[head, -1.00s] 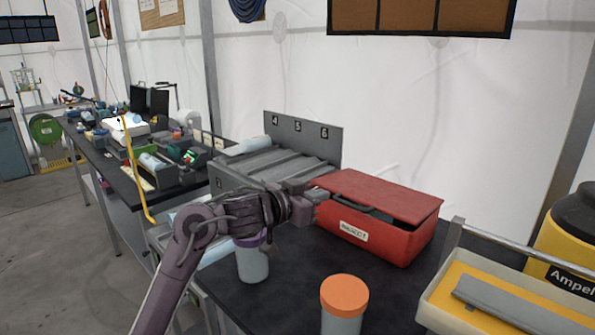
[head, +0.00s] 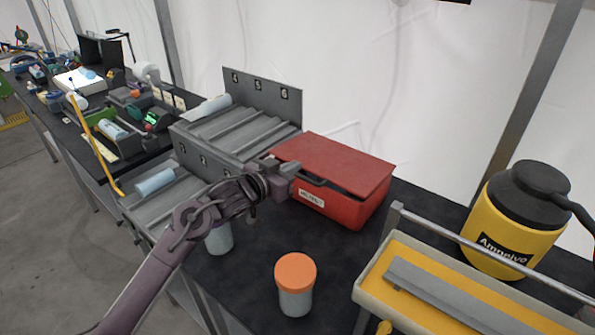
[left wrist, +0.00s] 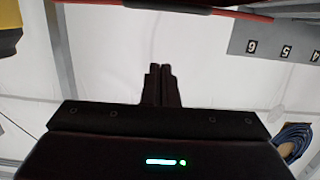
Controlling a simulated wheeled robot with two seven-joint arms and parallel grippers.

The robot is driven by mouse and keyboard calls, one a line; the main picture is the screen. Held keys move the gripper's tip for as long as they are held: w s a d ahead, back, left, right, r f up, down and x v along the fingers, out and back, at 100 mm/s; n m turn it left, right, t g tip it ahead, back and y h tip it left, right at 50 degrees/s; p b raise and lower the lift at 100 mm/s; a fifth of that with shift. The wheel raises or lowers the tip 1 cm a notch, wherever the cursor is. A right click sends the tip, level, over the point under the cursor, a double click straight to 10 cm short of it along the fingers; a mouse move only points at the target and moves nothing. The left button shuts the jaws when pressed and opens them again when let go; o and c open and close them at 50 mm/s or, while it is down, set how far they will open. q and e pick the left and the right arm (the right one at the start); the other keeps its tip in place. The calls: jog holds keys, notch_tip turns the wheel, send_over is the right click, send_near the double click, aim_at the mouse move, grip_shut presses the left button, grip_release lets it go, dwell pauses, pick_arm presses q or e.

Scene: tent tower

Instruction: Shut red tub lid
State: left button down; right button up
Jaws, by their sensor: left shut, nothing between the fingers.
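The red tub (head: 345,208) stands on the dark bench, with a pale label on its front. Its red lid (head: 335,163) lies over the top, slightly raised at the front, where a dark gap and a dark handle show below its edge. My left gripper (head: 292,178) is shut and empty at the tub's front left corner, close to the lid's edge; I cannot tell whether it touches. In the left wrist view its closed fingers (left wrist: 160,85) point toward a red edge (left wrist: 240,14) at the top. My right gripper is not in view.
A grey stepped rack (head: 240,130) with a numbered back board stands left of the tub. An orange-lidded jar (head: 295,275) stands in front, and another jar (head: 218,238) is partly behind my arm. A tray (head: 440,290) and a yellow container (head: 510,225) are at right.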

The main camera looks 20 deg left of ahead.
pick_arm(q)
jog(key=w+f, duration=0.1)
jog(key=w+f+p, duration=0.1)
jog(key=f, duration=0.1)
jog(key=w+d+f, duration=0.1)
jog(key=shift+w+d+f+p, duration=0.1)
jog(key=shift+f+p, duration=0.2)
jog(key=f, duration=0.2)
jog(key=f+b, duration=0.1)
jog(key=f, duration=0.1)
jog(key=shift+s, duration=0.4)
